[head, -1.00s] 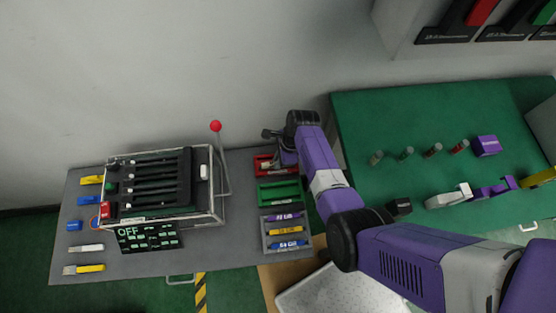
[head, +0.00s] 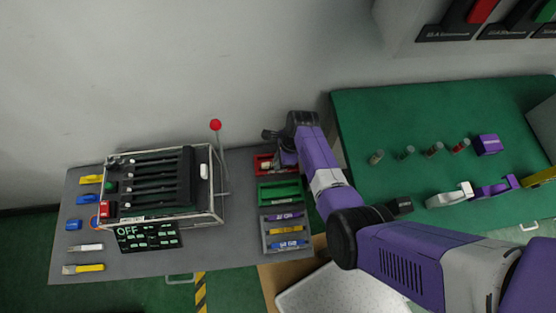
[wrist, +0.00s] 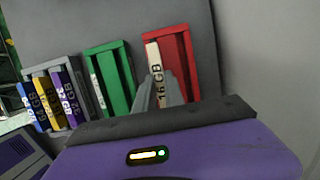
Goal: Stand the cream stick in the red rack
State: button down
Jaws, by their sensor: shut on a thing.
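The cream stick (wrist: 154,58), with dark "16 GB" lettering, is in the wrist view at the left side of the red rack (wrist: 180,36). It stands roughly in line with the rack's left wall and appears at least partly inside it. Its lower end is hidden, so I cannot tell if it is seated. My gripper (wrist: 158,92) is shut on the stick, its two grey fingers reaching up to it. In the head view the red rack (head: 262,164) is at the back of the grey table, partly covered by my gripper (head: 283,160).
A green rack (head: 279,191) is beside the red one. A grey rack (head: 268,236) holds purple, yellow and blue sticks. A lever machine (head: 160,190) with a red-knobbed lever (head: 215,125) stands to the left. The wall is close behind.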

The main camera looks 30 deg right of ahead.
jog(key=shift+f+b, duration=0.75)
jog(key=shift+f, duration=0.35)
jog(key=c, duration=1.3)
grip_release()
jog(key=shift+c, duration=0.2)
jog(key=shift+r, duration=0.15)
jog(key=p+v, duration=0.1)
jog(key=v, duration=0.6)
jog(key=shift+d+r+p, duration=0.1)
jog(key=shift+r+p, duration=0.2)
